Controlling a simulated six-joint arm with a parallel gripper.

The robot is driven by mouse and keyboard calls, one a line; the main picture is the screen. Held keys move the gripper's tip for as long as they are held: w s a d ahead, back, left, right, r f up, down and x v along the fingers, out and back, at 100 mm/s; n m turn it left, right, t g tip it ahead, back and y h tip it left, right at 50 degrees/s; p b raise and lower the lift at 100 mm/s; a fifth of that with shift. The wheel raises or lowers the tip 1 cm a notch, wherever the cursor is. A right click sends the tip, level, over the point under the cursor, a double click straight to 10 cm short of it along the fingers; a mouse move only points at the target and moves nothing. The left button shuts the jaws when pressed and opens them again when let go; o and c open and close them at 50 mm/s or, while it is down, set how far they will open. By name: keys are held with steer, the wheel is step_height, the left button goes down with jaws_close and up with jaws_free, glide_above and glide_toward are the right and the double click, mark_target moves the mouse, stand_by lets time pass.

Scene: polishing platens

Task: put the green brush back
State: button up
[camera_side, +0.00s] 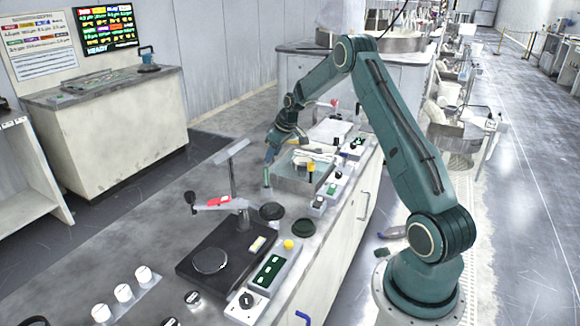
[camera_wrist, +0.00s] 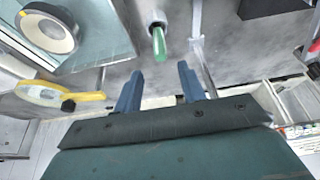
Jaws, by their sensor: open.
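The green brush (camera_wrist: 159,44) shows in the wrist view as a green, rod-like end with a pale grey part above it. In the side view, a slim green upright shape (camera_side: 266,177), which looks like the same brush, stands on the bench just below my gripper (camera_side: 271,155). In the wrist view my gripper (camera_wrist: 158,84) has its two blue fingers apart with nothing between them. The brush lies just beyond the fingertips, roughly in line with the gap. I cannot tell whether the brush sits in a holder.
A clear-walled tray (camera_side: 300,183) stands right of my gripper, with a yellow-topped post (camera_side: 311,167) at it. A stand with a red-marked arm (camera_side: 219,203) is nearer the camera. Black discs (camera_side: 272,211) and a black base (camera_side: 222,258) occupy the front bench.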

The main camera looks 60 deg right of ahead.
steer(key=shift+v, duration=0.75)
steer(key=s+a+r, duration=0.4)
steer(key=a+r, duration=0.6)
steer(key=a, duration=0.1)
steer(key=s+a+r, duration=0.5)
steer(key=a+r, duration=0.4)
steer(key=a, duration=0.1)
steer(key=s+a, duration=0.4)
steer(key=s, duration=0.3)
steer(key=s+a+r, duration=0.1)
steer(key=s+a, duration=0.3)
steer(key=s, duration=0.4)
steer(key=s+a+t, duration=0.1)
steer(key=s+a, duration=0.3)
steer(key=s, duration=0.4)
steer(key=shift+a+r, duration=0.3)
